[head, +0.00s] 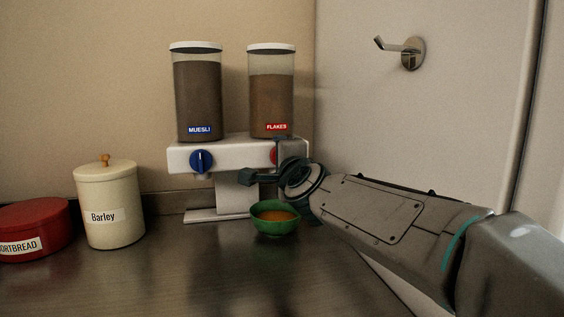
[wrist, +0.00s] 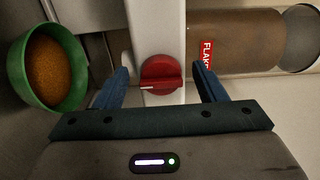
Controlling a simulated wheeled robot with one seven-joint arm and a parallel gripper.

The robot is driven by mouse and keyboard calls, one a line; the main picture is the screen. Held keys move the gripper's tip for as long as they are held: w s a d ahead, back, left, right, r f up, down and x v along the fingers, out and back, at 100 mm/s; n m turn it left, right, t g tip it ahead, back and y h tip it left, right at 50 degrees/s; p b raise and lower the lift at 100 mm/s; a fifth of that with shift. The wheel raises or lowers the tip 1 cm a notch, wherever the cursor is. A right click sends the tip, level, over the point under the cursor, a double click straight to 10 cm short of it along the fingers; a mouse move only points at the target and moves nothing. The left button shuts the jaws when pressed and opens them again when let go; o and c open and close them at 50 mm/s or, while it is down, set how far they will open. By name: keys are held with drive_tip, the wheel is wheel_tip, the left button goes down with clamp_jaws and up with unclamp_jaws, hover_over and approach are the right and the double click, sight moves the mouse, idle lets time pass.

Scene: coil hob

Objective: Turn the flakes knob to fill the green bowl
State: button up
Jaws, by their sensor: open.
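The red flakes knob (wrist: 161,73) is on the white dispenser front in the wrist view. In the head view the knob (head: 273,156) is partly hidden by my gripper (head: 262,164). My gripper (wrist: 163,82) is open, with one blue finger on each side of the knob; I cannot tell whether they touch it. The knob's white mark points left in the wrist view. The green bowl (head: 275,229) stands on the counter below the knob and holds orange-brown contents. It also shows in the wrist view (wrist: 79,88). The flakes container (head: 272,98) is largely full.
The muesli container (head: 198,100) and its blue knob (head: 201,161) are left on the same white dispenser (head: 235,154). A cream barley canister (head: 107,210) and a red shortbread tin (head: 38,224) stand further left. A wall with a hook (head: 411,53) rises at right. The front counter is clear.

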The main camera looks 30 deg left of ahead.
drive_tip(key=b+v, duration=0.3)
drive_tip(key=v, duration=1)
drive_tip(key=shift+s+d, duration=0.25)
drive_tip(key=shift+s, duration=0.05)
